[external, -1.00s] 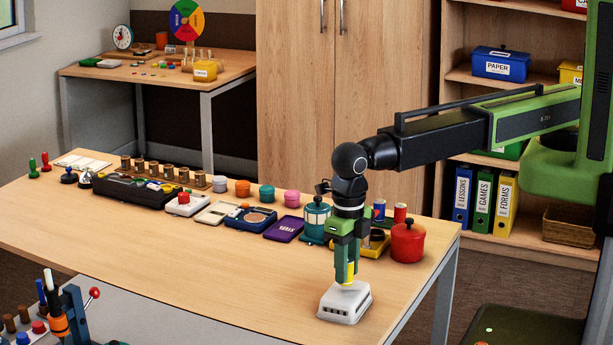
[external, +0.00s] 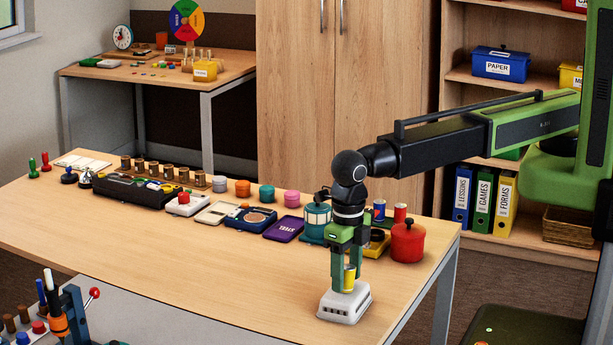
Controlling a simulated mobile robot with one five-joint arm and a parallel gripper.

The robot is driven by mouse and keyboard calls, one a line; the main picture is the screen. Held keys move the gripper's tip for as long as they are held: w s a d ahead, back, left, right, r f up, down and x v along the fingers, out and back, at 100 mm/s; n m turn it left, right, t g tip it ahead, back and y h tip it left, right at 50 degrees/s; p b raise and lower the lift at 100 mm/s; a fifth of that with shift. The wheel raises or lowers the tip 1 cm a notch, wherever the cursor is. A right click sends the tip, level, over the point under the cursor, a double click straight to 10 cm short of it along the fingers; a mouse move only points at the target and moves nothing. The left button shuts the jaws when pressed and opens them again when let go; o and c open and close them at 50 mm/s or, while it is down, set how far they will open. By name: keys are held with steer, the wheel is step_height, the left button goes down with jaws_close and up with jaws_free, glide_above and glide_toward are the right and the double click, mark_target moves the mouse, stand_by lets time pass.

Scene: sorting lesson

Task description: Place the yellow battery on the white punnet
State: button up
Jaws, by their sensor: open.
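The yellow battery (external: 349,279) stands upright on top of the white punnet (external: 345,306) near the front right edge of the table. The punnet appears upside down, with slots along its lower front side. My gripper (external: 348,283) points straight down with its green fingers apart on either side of the battery. A gap shows between the fingers, and the battery's upper part is visible in it. The exact clearance between each finger and the battery is too small to tell.
A red pot (external: 407,243), a teal lantern-like jar (external: 315,223) and a yellow tray (external: 376,243) stand close behind my gripper. A purple box (external: 284,229) and several other items line the table's back. The table (external: 200,245) is clear in front and left.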

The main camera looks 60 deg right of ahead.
mark_target(347, 266)
step_height(347, 266, up, 12)
steer(key=p, duration=1.2)
steer(key=w+d+m, duration=0.5)
steer(key=w+d, duration=0.1)
steer(key=d, duration=0.5)
steer(key=w+d+m, duration=0.5)
steer(key=w+d, duration=0.1)
steer(key=d, duration=0.4)
steer(key=w+d+m, duration=0.5)
steer(key=w+d, duration=0.1)
steer(key=d, duration=0.5)
steer(key=s+d+m, duration=0.2)
steer(key=d+m, duration=1.7)
steer(key=d, duration=1.6)
steer(key=shift+s+d, duration=0.25)
